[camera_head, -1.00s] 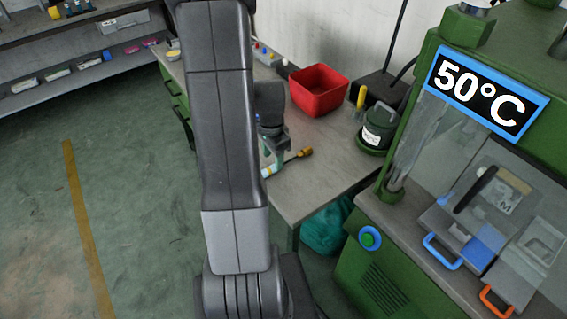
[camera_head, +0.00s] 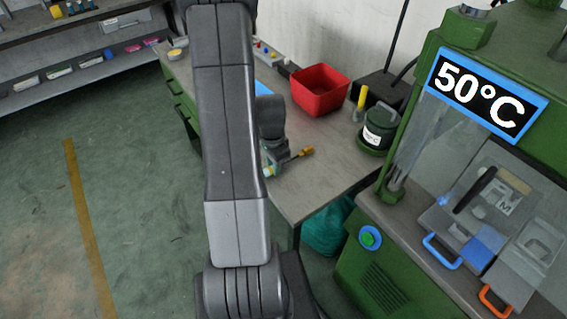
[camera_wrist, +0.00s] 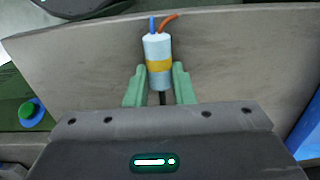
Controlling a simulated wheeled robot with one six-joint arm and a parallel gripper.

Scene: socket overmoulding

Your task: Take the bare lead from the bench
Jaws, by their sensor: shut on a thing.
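The lead (camera_wrist: 156,48) is in the wrist view, a pale cylinder with a yellow band, a blue and an orange wire at its far end and a dark cable at its near end. My gripper (camera_wrist: 159,68) has its green fingers shut on both sides of the pale cylinder. In the head view, my gripper (camera_head: 272,160) is over the near part of the bench (camera_head: 315,180). A dark stem with an amber end (camera_head: 306,151) sticks out to its right and seems to belong to the lead. Whether the lead touches the bench is unclear.
A red bin (camera_head: 319,92) and a dark green pot (camera_head: 376,130) stand on the bench behind and right of my gripper. A green press (camera_head: 385,265) with a 50°C sign (camera_head: 486,92) stands at the right. Shelves (camera_head: 85,75) are far left. The floor at left is clear.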

